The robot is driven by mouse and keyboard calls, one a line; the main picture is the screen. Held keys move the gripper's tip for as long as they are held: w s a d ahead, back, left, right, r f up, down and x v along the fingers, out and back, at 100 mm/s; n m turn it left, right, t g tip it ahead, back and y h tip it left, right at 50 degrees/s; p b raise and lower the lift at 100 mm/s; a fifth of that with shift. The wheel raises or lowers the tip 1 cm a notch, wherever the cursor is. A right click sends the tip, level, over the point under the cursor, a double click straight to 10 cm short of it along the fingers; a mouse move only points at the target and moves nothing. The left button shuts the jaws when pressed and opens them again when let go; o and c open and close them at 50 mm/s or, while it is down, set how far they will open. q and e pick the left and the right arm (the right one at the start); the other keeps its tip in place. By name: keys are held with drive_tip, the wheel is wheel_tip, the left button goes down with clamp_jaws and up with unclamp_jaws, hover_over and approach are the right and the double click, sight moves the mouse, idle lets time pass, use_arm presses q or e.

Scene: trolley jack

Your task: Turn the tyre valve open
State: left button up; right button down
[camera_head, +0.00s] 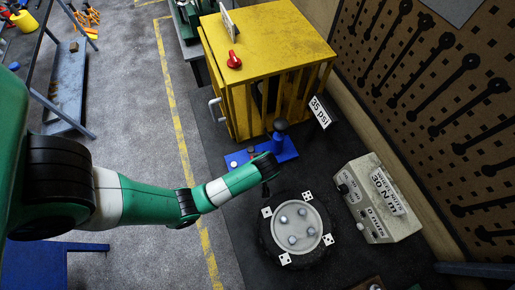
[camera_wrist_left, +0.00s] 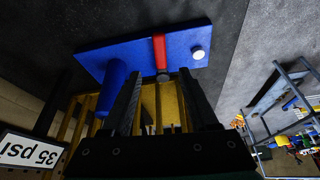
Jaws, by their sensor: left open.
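A blue plate (camera_head: 288,149) lies beside the yellow cage, with a dark blue post (camera_head: 280,138) standing on it. In the left wrist view the blue plate (camera_wrist_left: 190,47) carries a red lever (camera_wrist_left: 159,50), which looks like the tyre valve handle, and the blue post (camera_wrist_left: 112,88). In the head view my arm hides the lever. My left gripper (camera_head: 266,168) is over the plate's near side. In the wrist view its open fingers (camera_wrist_left: 160,78) point at the lever, whose lower end shows between the tips; I cannot tell whether they touch it.
A yellow cage (camera_head: 270,30) with a red knob (camera_head: 234,60) on top stands behind. A "35 psi" sign (camera_head: 320,112) is right of the plate. A round wheel (camera_head: 297,226) and a beige control box (camera_head: 378,198) are nearer. A white button (camera_wrist_left: 198,53) sits beside the lever.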

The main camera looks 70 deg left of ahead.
use_arm(q)
drive_tip(key=b+x, duration=0.3)
drive_tip(key=x, duration=0.7)
drive_tip(key=shift+a+f, duration=0.15)
drive_tip(key=shift+f, duration=0.05)
clamp_jaws()
drive_tip(key=shift+r, duration=0.1)
idle(0.8)
